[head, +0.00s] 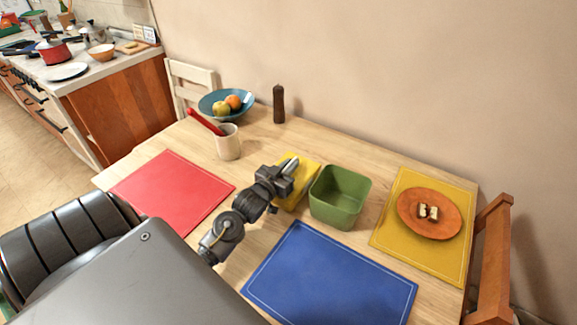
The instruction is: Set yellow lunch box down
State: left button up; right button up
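The yellow lunch box (309,172) is at the middle of the wooden table, left of a green box (340,197). My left gripper (290,167) is over the left part of the yellow lunch box and hides some of it. The fingertips are small and overlap the box in this view, so I cannot tell whether they are shut on its wall or only beside it. I also cannot tell whether the box rests on the table or is slightly raised. My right gripper is not in view.
The table holds a red mat (172,190), a blue mat (330,280), and a yellow mat (390,235) with an orange plate (430,230). Behind are a cup (228,145), a fruit bowl (208,105) and a dark mill (278,104). A chair (492,260) stands at right.

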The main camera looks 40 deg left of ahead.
pick_arm(q)
jog(key=o, duration=0.3)
jog(key=shift+r, duration=0.15)
